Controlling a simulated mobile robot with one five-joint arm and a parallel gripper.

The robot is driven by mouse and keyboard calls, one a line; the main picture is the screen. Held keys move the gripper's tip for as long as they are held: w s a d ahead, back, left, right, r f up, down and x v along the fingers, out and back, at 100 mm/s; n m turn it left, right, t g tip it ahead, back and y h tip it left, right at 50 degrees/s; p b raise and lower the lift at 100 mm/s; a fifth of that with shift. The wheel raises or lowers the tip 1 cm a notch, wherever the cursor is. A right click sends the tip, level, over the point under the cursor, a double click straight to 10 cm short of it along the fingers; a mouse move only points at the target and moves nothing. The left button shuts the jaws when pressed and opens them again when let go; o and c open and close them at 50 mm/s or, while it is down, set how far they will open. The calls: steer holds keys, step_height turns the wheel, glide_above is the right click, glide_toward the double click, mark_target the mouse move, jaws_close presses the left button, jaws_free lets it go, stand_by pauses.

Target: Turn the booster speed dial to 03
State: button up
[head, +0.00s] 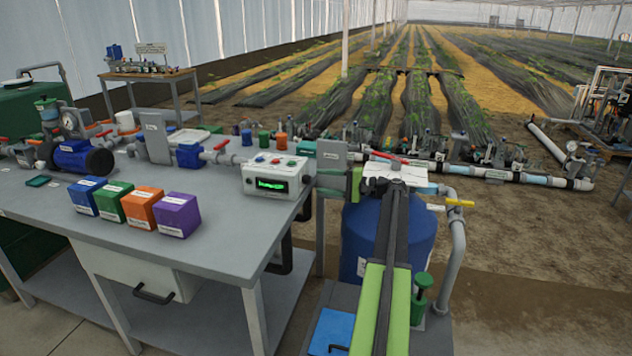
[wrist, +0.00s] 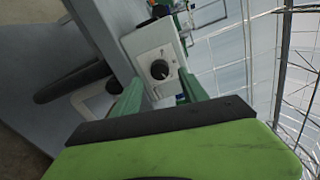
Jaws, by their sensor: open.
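The controller box (head: 275,178) is white, with a green lit display (head: 271,185) and several small buttons on top. It stands at the right end of the grey bench. Its display is too small to read. In the wrist view, a round black dial (wrist: 159,69) sits on the white side panel of the box (wrist: 146,45). In the head view, my gripper (head: 328,183) is just right of the box.
Blue, green, orange and purple blocks (head: 145,208) stand in a row on the bench (head: 225,225). A blue motor pump (head: 82,158) and piping are behind them.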

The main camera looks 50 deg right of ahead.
steer(key=v, duration=1.4)
